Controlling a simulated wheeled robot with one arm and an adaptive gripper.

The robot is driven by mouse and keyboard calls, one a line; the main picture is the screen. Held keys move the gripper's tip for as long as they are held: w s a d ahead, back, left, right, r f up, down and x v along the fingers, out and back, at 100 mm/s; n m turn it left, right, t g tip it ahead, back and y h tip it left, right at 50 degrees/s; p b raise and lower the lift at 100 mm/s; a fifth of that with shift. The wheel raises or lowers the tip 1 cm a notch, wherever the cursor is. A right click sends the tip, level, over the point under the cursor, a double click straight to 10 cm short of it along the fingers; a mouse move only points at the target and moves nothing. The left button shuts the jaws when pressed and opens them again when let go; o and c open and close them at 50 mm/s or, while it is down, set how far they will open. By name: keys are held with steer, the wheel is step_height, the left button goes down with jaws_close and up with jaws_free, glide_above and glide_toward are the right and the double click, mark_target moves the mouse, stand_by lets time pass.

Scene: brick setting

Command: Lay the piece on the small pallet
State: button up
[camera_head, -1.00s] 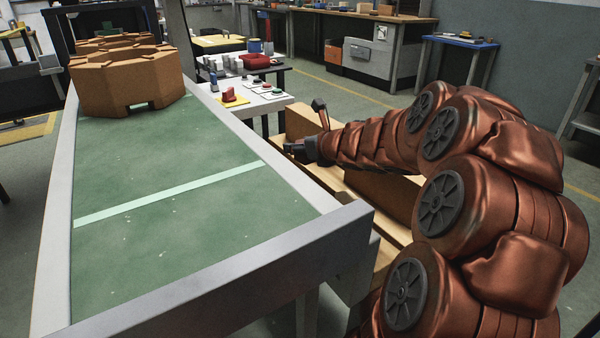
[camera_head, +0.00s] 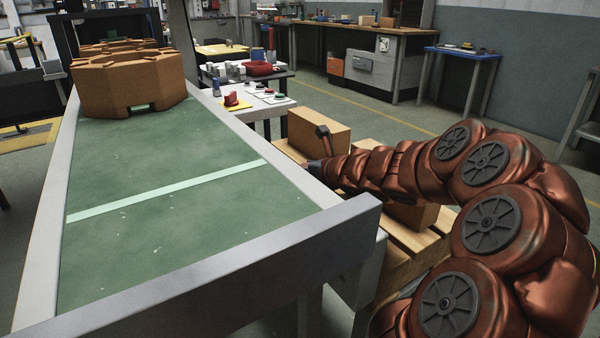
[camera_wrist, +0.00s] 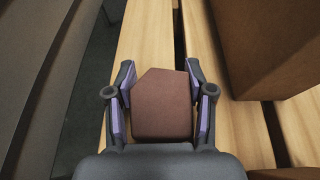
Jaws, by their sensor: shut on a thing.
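The piece (camera_wrist: 162,105), a brown block with one cut corner, is between the two fingers of my gripper (camera_wrist: 161,98) in the wrist view. My gripper is shut on it, over the wooden slats of the small pallet (camera_wrist: 146,40). I cannot tell whether the piece touches the slats. In the head view the pallet (camera_head: 412,238) stands right of the green conveyor, partly behind my arm. My gripper is mostly hidden there behind the conveyor's edge, and the piece does not show.
A tall brown box (camera_wrist: 262,45) stands on the pallet to the right of my gripper; boxes also show in the head view (camera_head: 322,135). The green conveyor (camera_head: 150,245) with its grey rail lies to the left, carrying orange-brown polygonal blocks (camera_head: 130,85). Dark floor shows left of the pallet.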

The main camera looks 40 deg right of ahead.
steer(key=shift+f, duration=0.15)
steer(key=o, duration=1.2)
steer(key=shift+r, duration=0.3)
steer(key=shift+s, duration=0.3)
steer(key=p+v, duration=0.2)
steer(key=v, duration=0.8)
steer(key=shift+s+d+r+p, duration=0.1)
steer(key=shift+s+r+p, duration=0.15)
steer(key=shift+p, duration=0.15)
steer(key=shift+s, duration=0.35)
